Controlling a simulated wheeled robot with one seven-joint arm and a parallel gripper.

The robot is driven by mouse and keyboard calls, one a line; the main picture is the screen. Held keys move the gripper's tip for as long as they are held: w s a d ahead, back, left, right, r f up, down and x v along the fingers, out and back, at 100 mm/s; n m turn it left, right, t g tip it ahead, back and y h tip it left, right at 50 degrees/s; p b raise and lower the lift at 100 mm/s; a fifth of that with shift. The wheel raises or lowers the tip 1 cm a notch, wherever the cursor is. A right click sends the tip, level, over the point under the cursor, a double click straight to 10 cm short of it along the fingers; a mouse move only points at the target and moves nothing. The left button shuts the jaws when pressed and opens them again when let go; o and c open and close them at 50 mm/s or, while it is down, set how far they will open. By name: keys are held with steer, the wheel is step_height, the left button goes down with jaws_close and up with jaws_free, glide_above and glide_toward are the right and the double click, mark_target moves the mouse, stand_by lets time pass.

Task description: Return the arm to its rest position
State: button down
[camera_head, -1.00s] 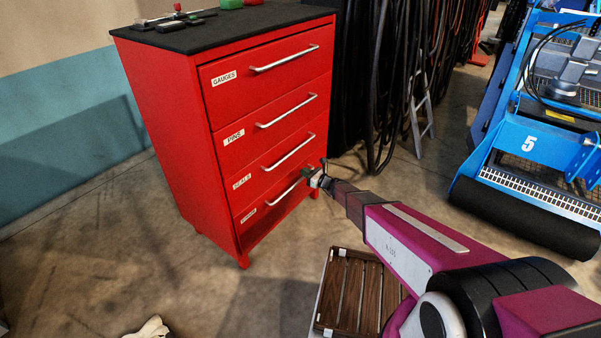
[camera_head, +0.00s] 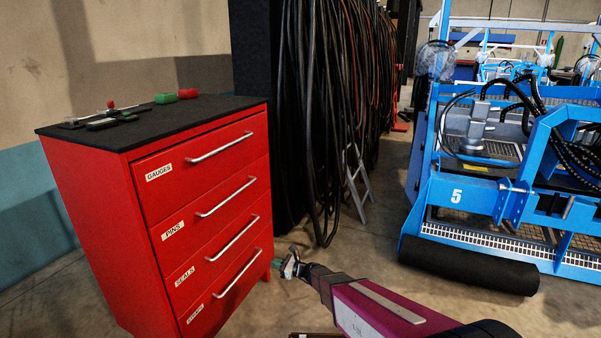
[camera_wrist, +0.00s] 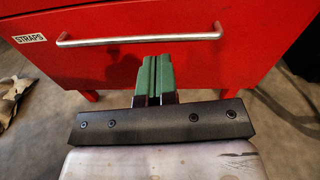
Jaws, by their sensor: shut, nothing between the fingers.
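My gripper (camera_head: 289,265) is at the end of my magenta arm, low and just right of the red drawer cabinet (camera_head: 95,215) in the head view. In the wrist view, my gripper (camera_wrist: 154,75) has its green fingers pressed together with nothing between them. Its fingers point at the bottom drawer (camera_wrist: 205,65), labelled STRAPS, and lie just below the drawer's bar handle (camera_wrist: 140,39) in the picture. I cannot tell whether they touch the drawer. All the drawers look shut.
A blue machine (camera_head: 490,195) with a black roller stands at right. Bare floor (camera_head: 370,245) lies between.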

steer(key=s+d+r+n+g+h, duration=0.2)
steer(key=s+d+r+n+h, duration=0.2)
steer(key=d, duration=0.7)
steer(key=s+d+r+n+g+h, duration=0.2)
steer(key=s+d+r+n+h, duration=0.3)
steer(key=s+d+n+h, duration=0.2)
steer(key=s+d+r+n+g+h, duration=0.2)
steer(key=s+d+r+n+h, duration=0.3)
steer(key=d, duration=0.9)
steer(key=s+n, duration=0.3)
steer(key=n, duration=0.1)
steer(key=shift+s+d+r+n, duration=0.2)
steer(key=shift+d+r+n, duration=0.05)
steer(key=shift+d+n, duration=0.15)
